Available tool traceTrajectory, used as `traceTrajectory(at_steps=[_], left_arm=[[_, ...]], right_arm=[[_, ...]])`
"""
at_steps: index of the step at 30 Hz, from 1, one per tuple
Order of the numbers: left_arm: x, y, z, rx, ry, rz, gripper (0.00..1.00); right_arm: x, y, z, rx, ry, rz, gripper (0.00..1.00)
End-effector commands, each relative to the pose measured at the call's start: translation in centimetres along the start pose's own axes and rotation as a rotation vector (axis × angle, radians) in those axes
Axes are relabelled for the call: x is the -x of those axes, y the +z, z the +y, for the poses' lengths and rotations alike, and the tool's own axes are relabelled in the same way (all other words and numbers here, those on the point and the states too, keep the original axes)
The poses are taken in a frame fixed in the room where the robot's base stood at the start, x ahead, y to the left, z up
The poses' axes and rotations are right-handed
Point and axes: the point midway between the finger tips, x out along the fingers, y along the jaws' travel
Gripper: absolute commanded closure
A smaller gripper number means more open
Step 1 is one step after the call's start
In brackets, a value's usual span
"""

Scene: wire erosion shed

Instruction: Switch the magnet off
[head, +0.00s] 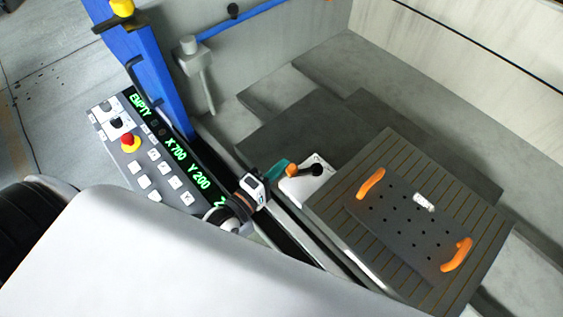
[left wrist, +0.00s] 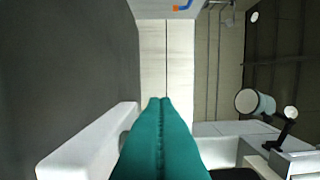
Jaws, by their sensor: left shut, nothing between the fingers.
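The magnet is the ribbed grey block (head: 330,205) at the right of the head view. A black lever-like part (left wrist: 283,130) stands at the right there, apart from the fingertips. My right gripper is not in view.
A perforated dark plate (head: 400,218) with two orange handles lies on the magnet. A control panel (head: 150,165) with a red button and green readout stands at the left, beside a blue column (head: 150,75). The grey tank floor (head: 300,125) behind is clear.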

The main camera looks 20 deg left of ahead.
Motion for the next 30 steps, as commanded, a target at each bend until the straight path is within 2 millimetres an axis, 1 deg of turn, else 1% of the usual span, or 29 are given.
traceTrajectory(at_steps=[1,3,13,24,30], left_arm=[[0.2,-0.5,-0.4,0.013,0.003,-0.040,1.00],[0.4,-0.8,-0.4,0.013,0.005,-0.104,1.00],[1.2,-2.6,-0.2,0.006,0.008,-0.362,1.00],[1.6,-4.9,-0.1,0.000,0.005,-0.348,1.00],[1.6,-5.7,-0.1,0.001,0.006,-0.347,1.00]], right_arm=[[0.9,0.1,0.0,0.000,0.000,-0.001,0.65],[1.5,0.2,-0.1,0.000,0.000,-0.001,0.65],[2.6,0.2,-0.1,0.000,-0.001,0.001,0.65],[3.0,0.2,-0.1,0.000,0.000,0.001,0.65],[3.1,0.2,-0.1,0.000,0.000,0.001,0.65]])
